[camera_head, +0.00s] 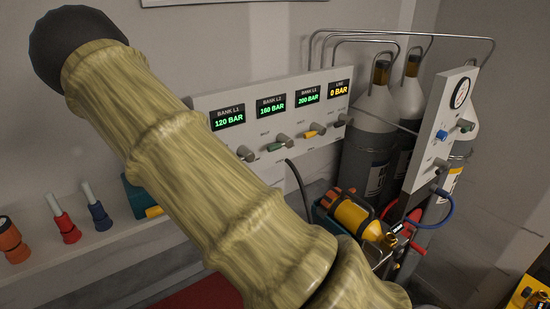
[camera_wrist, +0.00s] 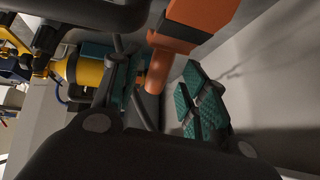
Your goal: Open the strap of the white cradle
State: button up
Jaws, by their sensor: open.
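My gripper (camera_wrist: 157,88) shows in the wrist view, with dark finger parts at the middle left and ridged teal pads at the right; it is open. An orange piece (camera_wrist: 188,28) with a rounded end reaches down in front of the space between the fingers; I cannot tell whether it touches them. In the head view my arm crosses the middle and the gripper is not visible. A yellow cylinder (camera_head: 356,216) lies in a teal holder at the lower right; it seems to show in the wrist view too (camera_wrist: 87,73). I cannot make out a white cradle or its strap in either view.
A panel (camera_head: 270,168) with pressure displays and knobs stands behind my arm. Gas cylinders (camera_head: 372,128) and a gauge panel (camera_head: 441,130) stand at right, with a blue hose (camera_head: 447,211) below. A pale shelf (camera_head: 95,243) at left carries several coloured fittings.

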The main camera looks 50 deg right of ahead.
jog(key=v, duration=0.6)
jog(key=shift+a, duration=0.1)
